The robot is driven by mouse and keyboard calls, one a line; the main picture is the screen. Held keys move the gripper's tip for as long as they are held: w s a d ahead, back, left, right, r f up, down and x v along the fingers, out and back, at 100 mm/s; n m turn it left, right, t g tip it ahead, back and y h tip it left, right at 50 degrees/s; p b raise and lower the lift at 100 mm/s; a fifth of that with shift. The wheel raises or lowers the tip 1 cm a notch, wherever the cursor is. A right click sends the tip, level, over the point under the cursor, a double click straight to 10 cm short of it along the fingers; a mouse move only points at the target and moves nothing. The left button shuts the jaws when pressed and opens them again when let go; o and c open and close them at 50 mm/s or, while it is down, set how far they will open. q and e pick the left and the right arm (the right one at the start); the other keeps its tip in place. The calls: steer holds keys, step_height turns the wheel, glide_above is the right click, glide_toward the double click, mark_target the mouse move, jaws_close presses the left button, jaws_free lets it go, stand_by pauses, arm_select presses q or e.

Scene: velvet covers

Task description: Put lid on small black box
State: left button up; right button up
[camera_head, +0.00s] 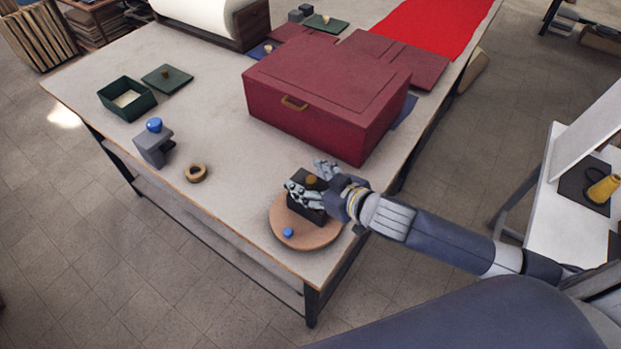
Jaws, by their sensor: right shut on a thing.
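The small black box (305,212) stands on a round wooden board (276,231) near the table's front corner. A dark lid with a brass knob (312,181) is at the top of the box, between my fingers. I cannot tell whether it is fully seated, because my fingers hide the seam. My right gripper (311,184) comes in from the right and is shut on the lid, with fingers on both sides of the knob. My left gripper is not in view.
A large dark red box (318,110) stands just behind my right gripper. A blue knob (288,232) lies on the board. A wooden ring (195,173), a grey block (153,149), a green open box (115,108) and a green lid (167,79) are at the left. Bare table lies between.

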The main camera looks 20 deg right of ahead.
mark_target(311, 189)
steer(key=shift+f+b, duration=0.95)
steer(key=shift+f, duration=0.6)
steer(key=o, duration=1.3)
steer(key=shift+s, duration=0.15)
steer(key=v, duration=1.1)
steer(key=shift+s+d+r, duration=0.2)
steer(key=shift+s+d, duration=0.05)
